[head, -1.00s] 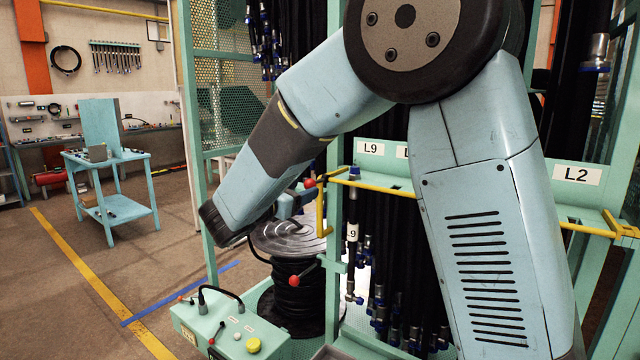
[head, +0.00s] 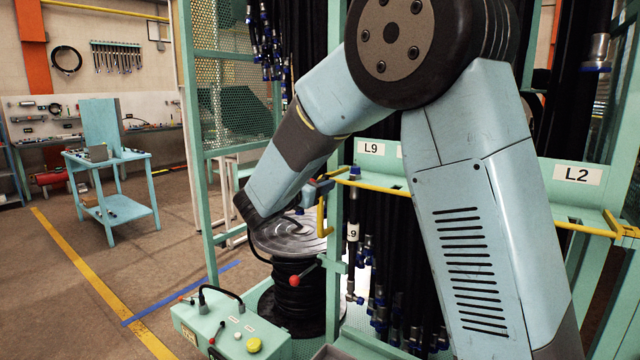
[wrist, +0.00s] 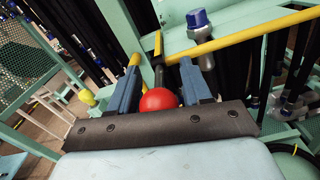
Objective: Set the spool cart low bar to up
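The spool cart (head: 338,268) is a green frame with a black hose spool (head: 293,290) inside. A yellow bar (head: 375,187) crosses its front at the L9 label; it also shows in the wrist view (wrist: 245,37). A bent yellow piece (head: 321,217) hangs at its left end. In the wrist view a red ball knob (wrist: 160,100) on a dark rod sits between my gripper's (wrist: 160,62) two blue fingers, which stand apart around it. I cannot tell if they touch it. In the head view my gripper (head: 318,190) is by the bar's left end, and this knob is hidden.
A second red knob (head: 294,281) is in front of the spool. A green control box (head: 230,330) with a yellow button stands at the front. Hanging black hoses (head: 378,265) fill the rack behind the bar. A blue table (head: 110,165) stands at the left; the floor between is clear.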

